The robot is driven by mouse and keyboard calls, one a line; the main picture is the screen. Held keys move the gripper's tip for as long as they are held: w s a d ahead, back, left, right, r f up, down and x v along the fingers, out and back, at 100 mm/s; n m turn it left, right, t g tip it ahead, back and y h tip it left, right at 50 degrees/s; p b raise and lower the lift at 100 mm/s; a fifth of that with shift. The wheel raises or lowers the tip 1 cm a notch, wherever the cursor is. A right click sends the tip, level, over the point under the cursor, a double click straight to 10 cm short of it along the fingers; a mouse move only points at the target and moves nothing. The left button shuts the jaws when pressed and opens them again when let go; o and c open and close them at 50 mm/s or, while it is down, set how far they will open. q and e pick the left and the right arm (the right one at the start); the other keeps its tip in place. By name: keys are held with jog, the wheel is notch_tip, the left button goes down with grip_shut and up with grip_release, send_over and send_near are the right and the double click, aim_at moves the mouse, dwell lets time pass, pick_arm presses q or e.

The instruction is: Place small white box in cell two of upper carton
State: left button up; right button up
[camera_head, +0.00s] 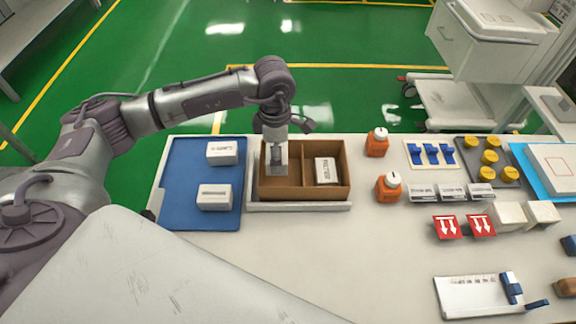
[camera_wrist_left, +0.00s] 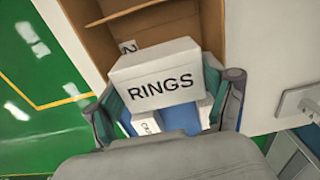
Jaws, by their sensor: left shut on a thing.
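My left gripper (camera_head: 276,165) is shut on a small white box marked RINGS (camera_wrist_left: 160,82), gripped between both fingers in the left wrist view. In the head view the gripper hangs over the left part of the brown open carton (camera_head: 342,192); the held box is hard to make out there. A divider splits the carton. Its right cell holds a white box (camera_head: 325,170). In the left wrist view the carton (camera_wrist_left: 208,16) lies beyond the held box, and a label with a 2 (camera_wrist_left: 128,47) shows partly behind it. My right gripper is not in view.
A blue mat (camera_head: 180,180) with two white boxes (camera_head: 222,152) lies left of the carton. Orange bottles (camera_head: 377,143) stand right of it. Further right are blue clips, yellow-capped items and red-marked boxes (camera_head: 447,227). The front middle of the table is clear.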

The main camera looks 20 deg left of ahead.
aim_at(278, 180)
pick_arm(q)
notch_tip(278, 180, down, 3)
jog(key=shift+s+a+r, duration=0.1)
jog(key=shift+s+a, duration=0.05)
jog(key=shift+f, duration=0.35)
notch_tip(278, 180, down, 4)
jog(key=shift+r+p, duration=0.15)
jog(key=shift+p, duration=0.5)
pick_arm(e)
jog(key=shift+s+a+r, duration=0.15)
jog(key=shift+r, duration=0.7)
pick_arm(q)
jog(key=shift+f, duration=0.3)
jog(key=o, duration=1.2)
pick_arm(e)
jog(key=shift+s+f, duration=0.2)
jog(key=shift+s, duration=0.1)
pick_arm(q)
jog(key=shift+r, duration=0.15)
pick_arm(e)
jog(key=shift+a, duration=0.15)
